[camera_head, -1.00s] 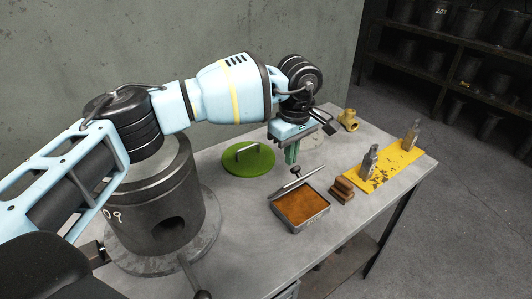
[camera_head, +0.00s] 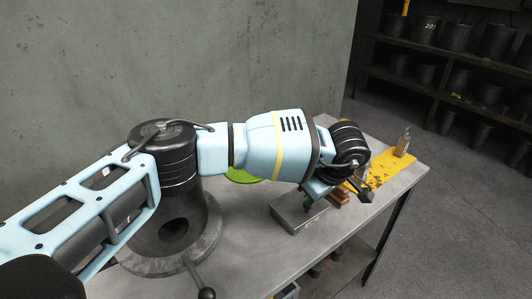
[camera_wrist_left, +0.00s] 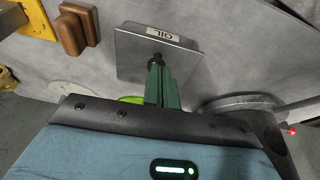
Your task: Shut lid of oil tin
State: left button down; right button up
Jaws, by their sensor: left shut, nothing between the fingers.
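The oil tin (camera_head: 290,212) is a grey metal box on the bench, partly hidden behind my left wrist in the head view. Its square grey lid (camera_wrist_left: 140,68) fills the upper middle of the left wrist view, with an OIL label (camera_wrist_left: 161,34) beyond it. No brown contents show, and the lid appears to lie down over the tin. My left gripper (camera_wrist_left: 157,70) has green fingers, shut and empty, with the tips at the lid's dark knob (camera_wrist_left: 156,59). I cannot tell whether they touch. The head view hides the fingers. My right gripper is not in view.
Brown wooden blocks (camera_wrist_left: 78,27) stand close beside the tin. A yellow plate (camera_head: 383,172) with metal posts lies to the right. A green disc (camera_head: 242,176) is partly behind my arm. A heavy dark cylinder (camera_head: 170,230) stands at the left. The bench front is clear.

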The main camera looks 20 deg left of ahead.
aim_at(311, 218)
pick_arm(q)
jog(key=shift+s+d+f, duration=0.15)
jog(key=shift+d+f, duration=0.05)
jog(key=shift+f, duration=0.2)
jog(key=shift+s+d+f, duration=0.1)
jog(key=shift+d+f, duration=0.1)
jog(key=shift+f, duration=0.2)
jog(key=shift+s+d+f, duration=0.15)
jog(key=shift+s+f, duration=0.15)
jog(key=shift+f, duration=0.2)
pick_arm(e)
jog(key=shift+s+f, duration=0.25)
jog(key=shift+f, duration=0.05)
pick_arm(q)
jog(key=shift+w, duration=0.25)
jog(key=shift+s+r, duration=0.1)
jog(key=shift+r, duration=0.3)
jog(key=s+d+r, duration=0.5)
jog(key=d, duration=0.3)
jog(key=shift+d+p, duration=0.3)
jog(key=shift+p, duration=0.05)
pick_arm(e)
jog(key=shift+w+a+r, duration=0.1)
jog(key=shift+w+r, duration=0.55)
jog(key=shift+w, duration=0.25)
